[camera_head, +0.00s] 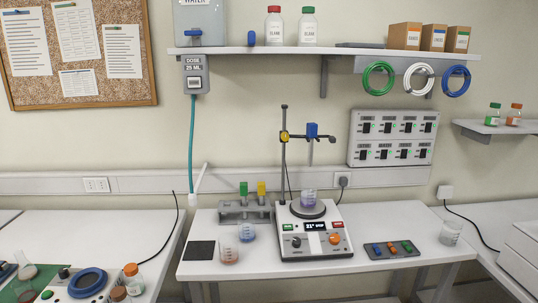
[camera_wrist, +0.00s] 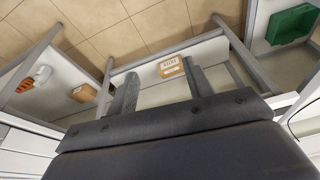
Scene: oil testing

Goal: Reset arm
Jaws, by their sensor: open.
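My gripper (camera_wrist: 160,84) shows in the wrist view with its two fingers spread apart and nothing between them. The fingers point toward a small labelled box (camera_wrist: 171,66), which lies beyond them on a pale surface; I cannot tell the distance. My arm and gripper do not show in the head view.
A shelf (camera_head: 240,50) hangs above. The wrist view shows a green tray (camera_wrist: 290,25).

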